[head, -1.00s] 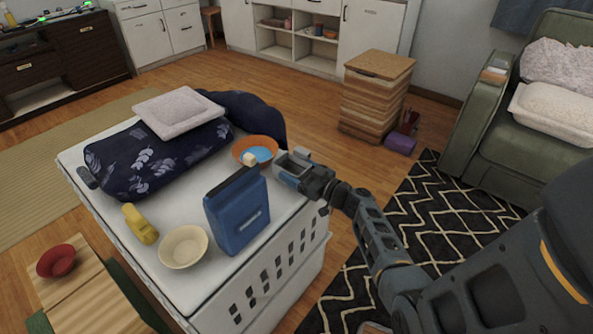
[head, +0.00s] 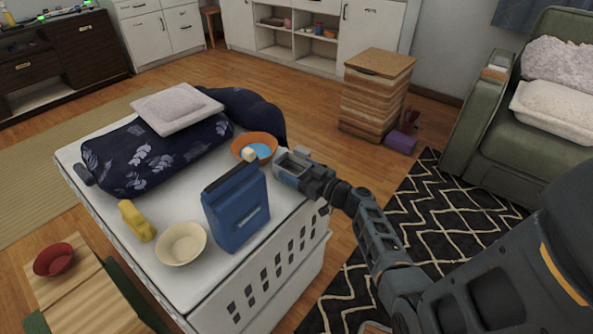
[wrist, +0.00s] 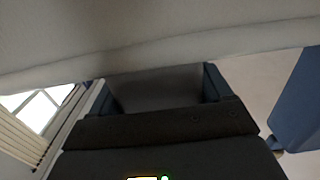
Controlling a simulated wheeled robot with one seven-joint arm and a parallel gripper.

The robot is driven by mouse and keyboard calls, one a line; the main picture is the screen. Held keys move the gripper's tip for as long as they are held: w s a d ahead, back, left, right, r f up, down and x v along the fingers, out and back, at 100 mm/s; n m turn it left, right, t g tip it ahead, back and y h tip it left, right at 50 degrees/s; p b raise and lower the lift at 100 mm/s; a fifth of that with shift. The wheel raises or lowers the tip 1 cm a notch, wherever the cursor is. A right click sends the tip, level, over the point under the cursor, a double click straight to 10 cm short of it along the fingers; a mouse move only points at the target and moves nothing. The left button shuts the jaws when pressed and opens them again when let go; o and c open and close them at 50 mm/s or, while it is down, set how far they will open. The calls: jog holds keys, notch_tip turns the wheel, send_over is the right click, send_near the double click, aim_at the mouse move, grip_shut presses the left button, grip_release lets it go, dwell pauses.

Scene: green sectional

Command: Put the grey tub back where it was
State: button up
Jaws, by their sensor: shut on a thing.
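My gripper (head: 291,168) is at the far right corner of the white crate's top (head: 268,218), beside the orange bowl. It is shut on a small grey thing (head: 295,161), which I take to be the grey tub; the fingers hide most of its shape. In the wrist view a grey surface (wrist: 158,90) fills the gap between the fingers, and a pale blurred surface crosses the top. I cannot tell whether the tub touches the crate.
A blue box (head: 238,208) stands left of my gripper, and the orange bowl (head: 268,139) is close by. A cream bowl (head: 181,245), a yellow object (head: 137,222) and a dark patterned bag (head: 140,155) share the crate top. A wooden hamper (head: 372,100) stands on the floor behind.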

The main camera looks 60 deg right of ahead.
jog(key=o, duration=1)
